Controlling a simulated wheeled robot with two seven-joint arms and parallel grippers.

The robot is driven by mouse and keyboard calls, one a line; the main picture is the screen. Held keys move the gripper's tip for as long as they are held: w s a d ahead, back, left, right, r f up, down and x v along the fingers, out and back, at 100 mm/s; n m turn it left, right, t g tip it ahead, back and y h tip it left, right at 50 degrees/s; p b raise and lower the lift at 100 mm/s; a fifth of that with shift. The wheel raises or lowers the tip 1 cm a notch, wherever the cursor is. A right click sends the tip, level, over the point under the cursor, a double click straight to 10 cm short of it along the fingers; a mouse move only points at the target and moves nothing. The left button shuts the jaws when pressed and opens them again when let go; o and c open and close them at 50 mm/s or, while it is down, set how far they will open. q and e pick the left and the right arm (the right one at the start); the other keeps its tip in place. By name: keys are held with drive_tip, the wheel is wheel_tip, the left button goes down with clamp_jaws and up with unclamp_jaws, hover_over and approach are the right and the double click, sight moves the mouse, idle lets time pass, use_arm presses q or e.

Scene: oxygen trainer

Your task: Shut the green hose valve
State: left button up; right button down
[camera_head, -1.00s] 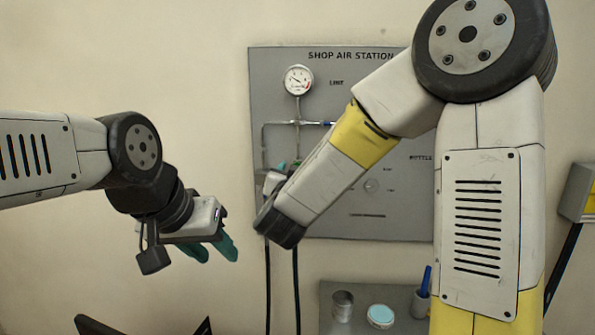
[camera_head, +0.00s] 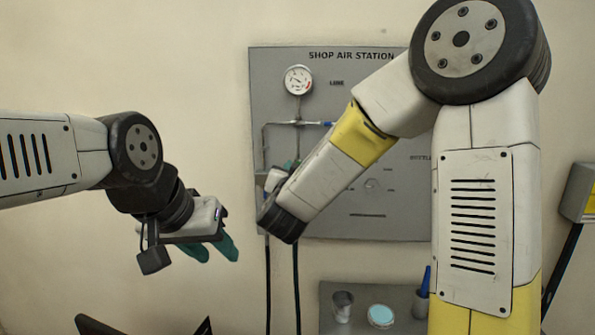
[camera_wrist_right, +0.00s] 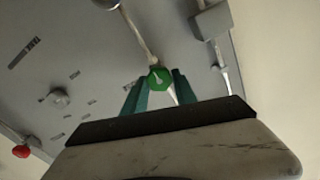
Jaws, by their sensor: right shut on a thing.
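The green valve knob (camera_wrist_right: 159,78) shows in the right wrist view, on a pipe of the grey panel. My right gripper (camera_wrist_right: 160,88) has its teal fingers on either side of the knob and is shut on it. In the head view my right wrist covers most of the valve and fingers; only a little teal shows beside it. My left gripper (camera_head: 214,250) hangs in front of the wall at left, away from the panel, with its two teal fingers apart and nothing between them.
The grey air station panel (camera_head: 350,226) carries a round gauge (camera_head: 298,80) and thin pipes. Two black hoses hang below it. A shelf below holds a metal cup (camera_head: 342,306), a light blue-topped round tin (camera_head: 380,316) and a holder with a blue item. A red knob (camera_wrist_right: 21,152) shows in the wrist view.

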drive_tip(key=shift+a+f+m, duration=0.1)
drive_tip(key=shift+f+m, duration=0.05)
drive_tip(key=shift+m, duration=5.8)
drive_tip(key=shift+d+f+m, duration=0.1)
drive_tip(key=shift+f+m, duration=0.05)
drive_tip(key=shift+m, duration=5.75)
drive_tip(key=shift+a+f+m, duration=0.1)
drive_tip(key=shift+f+m, duration=0.05)
drive_tip(key=shift+m, duration=5.8)
drive_tip(key=c, duration=1)
unclamp_jaws()
